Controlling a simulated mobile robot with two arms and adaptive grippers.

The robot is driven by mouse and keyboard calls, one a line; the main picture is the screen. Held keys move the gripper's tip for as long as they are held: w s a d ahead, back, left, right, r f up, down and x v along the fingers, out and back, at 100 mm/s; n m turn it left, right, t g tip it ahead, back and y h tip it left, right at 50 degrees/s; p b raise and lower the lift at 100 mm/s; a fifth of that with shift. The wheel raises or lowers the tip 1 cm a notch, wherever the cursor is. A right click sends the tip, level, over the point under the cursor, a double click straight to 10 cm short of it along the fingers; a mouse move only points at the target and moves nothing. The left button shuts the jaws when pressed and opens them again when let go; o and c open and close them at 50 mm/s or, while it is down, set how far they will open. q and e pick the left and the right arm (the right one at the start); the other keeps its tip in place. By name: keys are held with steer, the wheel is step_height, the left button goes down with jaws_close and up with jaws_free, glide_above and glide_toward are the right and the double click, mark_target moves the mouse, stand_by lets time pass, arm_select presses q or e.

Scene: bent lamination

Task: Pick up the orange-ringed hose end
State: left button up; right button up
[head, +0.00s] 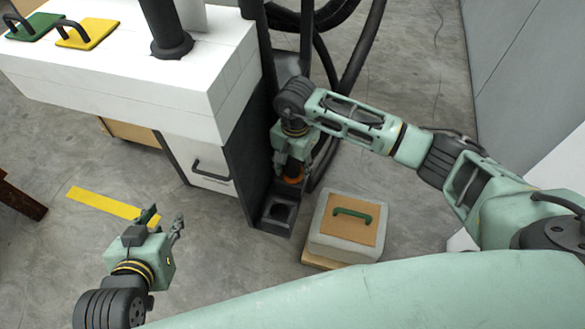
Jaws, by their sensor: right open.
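The orange-ringed hose end (293,180) shows as a small orange band just below my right gripper, beside the dark upright frame of the white machine. My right gripper (294,169) points down at it and is open, its fingers close around or beside the ring. The gripper hides most of the hose end, and I cannot tell whether the fingers touch it. My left gripper (164,220) is open and empty over the floor at the lower left.
A dark socket-like base (279,211) sits below the hose end. A grey block with a green handle (352,214) stands to its right. The white machine (130,75) fills the upper left. Black hoses (362,55) hang behind my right arm. Floor at left is mostly clear.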

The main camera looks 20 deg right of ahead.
steer(key=shift+f, duration=0.1)
steer(key=c, duration=1)
